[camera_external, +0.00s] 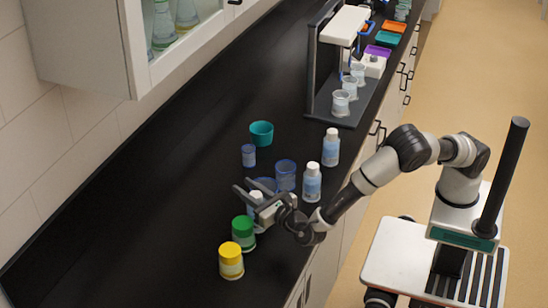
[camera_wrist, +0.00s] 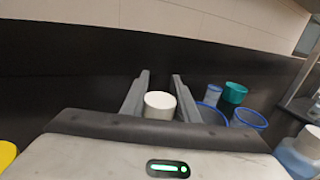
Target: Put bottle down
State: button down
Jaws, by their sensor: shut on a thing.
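A white-capped bottle (camera_external: 255,198) is between the fingers of my gripper (camera_external: 249,192) over the black counter. In the wrist view its round white cap (camera_wrist: 160,103) shows between the two grey fingers of my gripper (camera_wrist: 154,92). My gripper is shut on this bottle, and the bottle looks upright. Its lower part is mostly hidden by the gripper, so I cannot tell whether its base touches the counter. Two similar bottles with white caps stand to the right, a nearer one (camera_external: 312,183) and a farther one (camera_external: 331,147).
A green-lidded jar (camera_external: 243,233) stands close beside my gripper, and a yellow-lidded jar (camera_external: 231,261) is nearer. Blue beakers (camera_external: 286,175), a small blue cup (camera_external: 248,155) and a teal cup (camera_external: 262,133) stand beyond. The black counter (camera_external: 150,215) is clear at left.

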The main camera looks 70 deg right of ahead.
jog(key=w+a+r+n+y+p, duration=0.1)
jog(key=w+r+y+p, duration=0.15)
jog(key=r, duration=1.55)
jog(key=w+a+f+n+t+y+p, duration=0.1)
jog(key=w+a+f+n+y+p, duration=0.2)
jog(key=w+a+n+y+p, duration=0.25)
notch_tip(320, 180, down, 17)
jog(key=w+a+n+g+y+b, duration=0.1)
jog(key=w+n+y+b, duration=0.1)
jog(key=y, duration=0.3)
jog(key=shift+a+y+b, duration=0.2)
jog(key=shift+y+b, duration=0.2)
jog(key=shift+b, duration=0.45)
jog(key=c, duration=1.4)
grip_release()
jog(key=shift+r+n, duration=0.1)
jog(key=shift+n, duration=0.15)
